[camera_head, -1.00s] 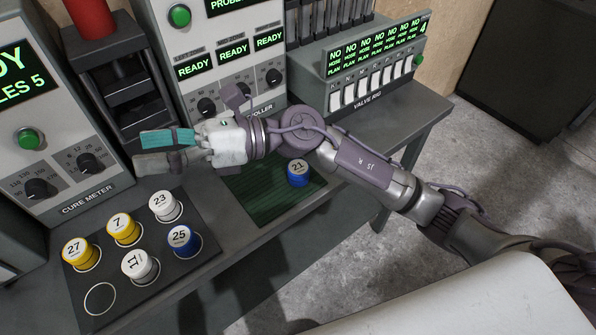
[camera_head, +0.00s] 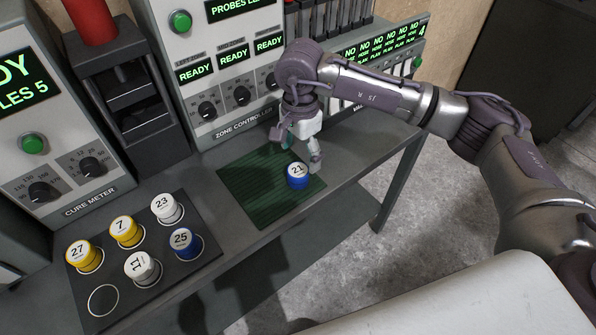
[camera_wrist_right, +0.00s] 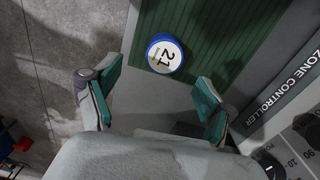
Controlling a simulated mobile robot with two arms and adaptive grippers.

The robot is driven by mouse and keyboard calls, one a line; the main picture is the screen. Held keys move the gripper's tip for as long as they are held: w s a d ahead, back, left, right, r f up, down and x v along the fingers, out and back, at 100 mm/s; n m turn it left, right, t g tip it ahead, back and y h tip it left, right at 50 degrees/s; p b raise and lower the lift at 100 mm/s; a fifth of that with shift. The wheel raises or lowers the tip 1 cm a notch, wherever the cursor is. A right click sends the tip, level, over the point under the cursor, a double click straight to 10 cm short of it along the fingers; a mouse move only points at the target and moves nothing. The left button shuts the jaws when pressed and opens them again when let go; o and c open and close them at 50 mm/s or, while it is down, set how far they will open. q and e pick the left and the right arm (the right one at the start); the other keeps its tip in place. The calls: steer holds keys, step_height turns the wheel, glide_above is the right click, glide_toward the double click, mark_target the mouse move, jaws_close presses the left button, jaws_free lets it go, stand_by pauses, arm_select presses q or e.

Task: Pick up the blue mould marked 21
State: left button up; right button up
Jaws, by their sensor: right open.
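The blue mould marked 21 (camera_head: 297,177) stands upright on the right part of the green mat (camera_head: 240,192), its white top facing up. In the right wrist view the mould (camera_wrist_right: 165,56) shows beyond the fingertips, about midway between them. I cannot tell from these views how high the fingers are above the bench. My left gripper is not in view.
A dark tray (camera_head: 205,258) at the left holds several white, yellow and blue moulds, with one empty ring. The zone controller (camera_head: 235,70) stands close behind the mat and the valve rig (camera_head: 400,75) is to the right. The bench's front edge runs close by the mould.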

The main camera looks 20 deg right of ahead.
mark_target(298, 170)
steer(key=shift+f, duration=0.9)
steer(key=shift+a+f+p, duration=0.1)
steer(key=shift+f+p, duration=0.45)
steer(key=shift+f, duration=0.05)
step_height(298, 170, down, 4)
steer(key=shift+w+a+r+p, duration=0.15)
steer(key=shift+r+p, duration=0.05)
steer(key=shift+p, duration=0.55)
steer(key=shift+f, duration=0.35)
steer(key=shift+c, duration=0.4)
steer(key=c, duration=1.3)
